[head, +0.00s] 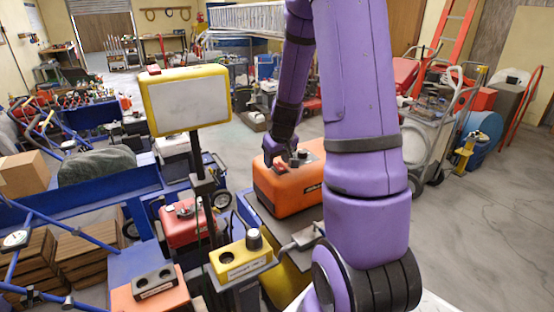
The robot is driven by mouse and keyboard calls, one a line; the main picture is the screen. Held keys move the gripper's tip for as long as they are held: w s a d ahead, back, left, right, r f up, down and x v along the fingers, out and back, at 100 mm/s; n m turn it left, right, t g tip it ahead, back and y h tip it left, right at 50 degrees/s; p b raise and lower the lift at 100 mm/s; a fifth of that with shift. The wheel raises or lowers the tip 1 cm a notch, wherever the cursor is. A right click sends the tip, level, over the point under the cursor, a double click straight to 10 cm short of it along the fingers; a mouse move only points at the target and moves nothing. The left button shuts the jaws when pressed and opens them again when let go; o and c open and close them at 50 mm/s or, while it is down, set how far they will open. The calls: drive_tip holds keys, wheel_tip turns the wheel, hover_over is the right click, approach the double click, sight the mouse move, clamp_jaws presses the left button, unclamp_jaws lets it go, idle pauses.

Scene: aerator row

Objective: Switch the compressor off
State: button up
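An orange machine with rounded edges (290,194), which looks like the compressor, sits on a dark-topped stand right of the picture's middle left. A small red part, perhaps its switch (281,168), shows on its top. My gripper (285,163) points down at this top, right at or just above the red part. Whether it touches is too small to tell. The gap between its fingers is not clear. My purple arm hides the machine's right end.
A yellow box with a black knob (240,258) stands in front. A yellow-framed blank panel (188,101) rises on a post at left. A red unit (187,222), an orange box with a dark two-hole block (155,283) and blue carts crowd the left.

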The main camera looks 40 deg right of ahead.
sight(282, 169)
drive_tip(key=v, duration=1)
drive_tip(key=shift+s+r, duration=0.15)
drive_tip(key=shift+r, duration=0.2)
idle(0.4)
